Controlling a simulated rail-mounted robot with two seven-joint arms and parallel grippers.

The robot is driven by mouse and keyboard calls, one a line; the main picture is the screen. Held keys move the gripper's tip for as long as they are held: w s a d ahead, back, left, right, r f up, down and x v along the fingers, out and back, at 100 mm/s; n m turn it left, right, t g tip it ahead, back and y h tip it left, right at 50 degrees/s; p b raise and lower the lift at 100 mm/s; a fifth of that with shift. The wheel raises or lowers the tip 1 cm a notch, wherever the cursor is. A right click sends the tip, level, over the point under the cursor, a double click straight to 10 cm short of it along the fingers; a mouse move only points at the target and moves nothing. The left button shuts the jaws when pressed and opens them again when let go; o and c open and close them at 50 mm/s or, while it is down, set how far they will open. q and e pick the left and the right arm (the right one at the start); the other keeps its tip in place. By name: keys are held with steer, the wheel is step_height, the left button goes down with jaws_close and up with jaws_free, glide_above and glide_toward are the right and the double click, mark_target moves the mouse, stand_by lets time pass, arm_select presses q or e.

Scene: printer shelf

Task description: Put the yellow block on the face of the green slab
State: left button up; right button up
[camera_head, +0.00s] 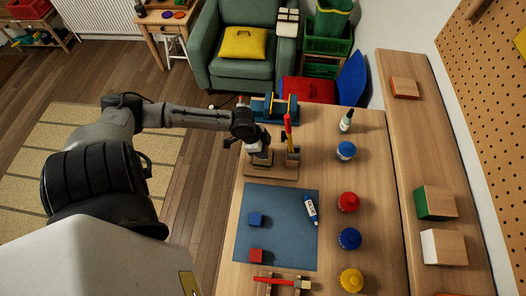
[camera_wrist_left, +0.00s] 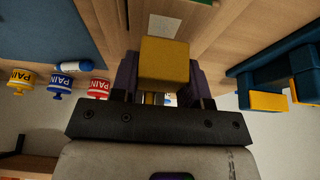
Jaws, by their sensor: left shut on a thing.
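The yellow block (camera_wrist_left: 165,62) is held between the fingers of my left gripper (camera_wrist_left: 158,98) in the left wrist view. In the head view my left gripper (camera_head: 258,150) is over the far left part of the table, by the wooden tool rack, and I cannot make out the block clearly there. The green slab (camera_head: 422,203) stands on the raised wooden shelf at the right. Its green face is turned left, and its top is bare wood. My left gripper is well apart from it. My right gripper is not in view.
A white-faced slab (camera_head: 429,246) and a red-faced slab (camera_head: 405,88) share the shelf (camera_head: 425,155). Paint jars (camera_head: 347,201) and a small bottle (camera_head: 345,122) stand between gripper and shelf. A blue mat (camera_head: 282,238) holds red and blue cubes and glue. The rack (camera_head: 283,173) holds upright tools.

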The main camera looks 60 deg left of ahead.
arm_select(q)
steer(key=shift+f, duration=1.2)
steer(key=shift+f, duration=0.15)
steer(key=o, duration=0.9)
steer(key=shift+p+v, duration=1.5)
steer(key=shift+v, duration=4.55)
steer(key=s+d+f, duration=0.5)
steer(key=s+d, duration=0.2)
steer(key=d, duration=0.2)
steer(key=s+d+r+n+y, duration=0.2)
steer(key=d+r+n, duration=0.1)
steer(key=d, duration=0.9)
steer(key=shift+s+d+r+n, duration=0.2)
steer(key=shift+s+d+n, duration=0.15)
steer(key=shift+n, duration=0.45)
